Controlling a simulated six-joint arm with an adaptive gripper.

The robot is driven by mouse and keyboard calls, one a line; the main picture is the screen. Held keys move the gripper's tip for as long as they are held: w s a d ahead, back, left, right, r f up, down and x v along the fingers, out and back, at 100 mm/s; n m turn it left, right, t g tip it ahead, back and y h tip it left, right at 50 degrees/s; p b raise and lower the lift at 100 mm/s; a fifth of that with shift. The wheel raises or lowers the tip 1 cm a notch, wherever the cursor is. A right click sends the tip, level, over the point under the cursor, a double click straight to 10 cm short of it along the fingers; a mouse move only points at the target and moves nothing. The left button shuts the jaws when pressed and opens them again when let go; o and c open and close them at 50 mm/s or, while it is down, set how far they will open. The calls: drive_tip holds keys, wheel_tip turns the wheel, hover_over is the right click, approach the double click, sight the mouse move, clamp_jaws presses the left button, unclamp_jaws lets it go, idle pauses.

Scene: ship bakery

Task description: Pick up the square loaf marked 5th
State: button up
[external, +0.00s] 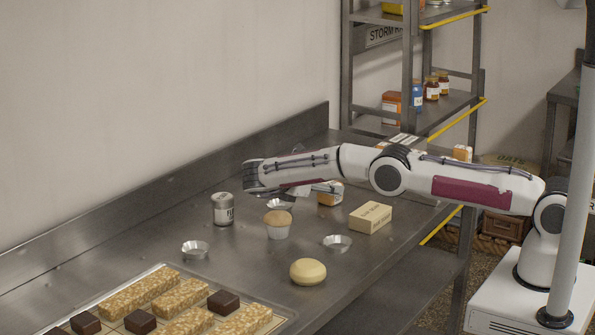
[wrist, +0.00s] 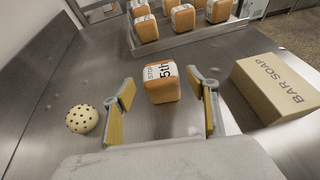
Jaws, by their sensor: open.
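The square loaf marked 5th (wrist: 161,84) is a small orange-brown block with a white label that also reads STOP. In the wrist view it sits on the steel counter, between and just beyond the fingertips of my gripper (wrist: 163,98). My gripper is open, one finger to each side of the loaf, with gaps showing on both sides. In the external view the loaf (external: 330,193) stands on the counter by my gripper (external: 312,187), partly hidden by it.
A box marked BAR SOAP (wrist: 277,87) stands close right of my gripper; a dotted round bun (wrist: 82,119) lies left. More labelled loaves stand on a tray (wrist: 188,40) beyond. A muffin (external: 278,224), flour tin (external: 223,209) and yellow bun (external: 308,272) stand on the counter.

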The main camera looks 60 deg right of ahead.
drive_tip(key=shift+x, duration=1.15)
drive_tip(key=shift+r+x, duration=0.15)
drive_tip(key=shift+x, duration=1.15)
drive_tip(key=shift+r+x, duration=0.15)
drive_tip(key=shift+x, duration=1.15)
drive_tip(key=shift+s, duration=0.1)
drive_tip(key=c, duration=1.2)
